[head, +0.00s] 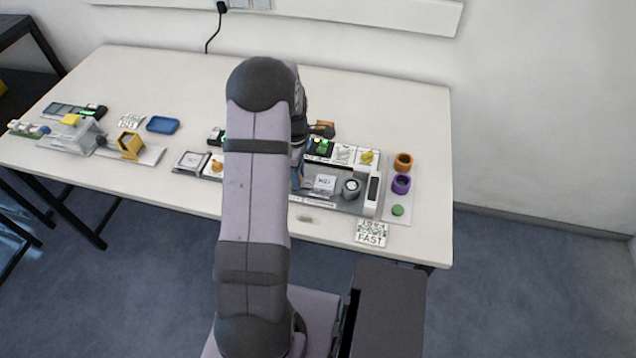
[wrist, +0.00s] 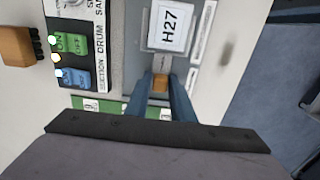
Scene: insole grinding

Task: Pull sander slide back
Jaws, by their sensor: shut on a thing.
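The sander station (head: 370,205) is a grey unit right of my arm in the head view. A white plate marked H27 (wrist: 170,25) sits on its slide, and the plate also shows in the head view (head: 325,184). My gripper (wrist: 160,84) has two blue fingers closed on a small tan-orange slide handle (wrist: 160,82), just below the plate in the wrist view. In the head view my gripper is mostly hidden behind my arm.
The green ON/OFF switch (wrist: 75,44) and a blue switch (wrist: 76,77) lie left of the slide in the wrist view. Orange (head: 403,162) and purple (head: 400,184) rings stand at the right. A FAST card (head: 371,234) lies at the front edge.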

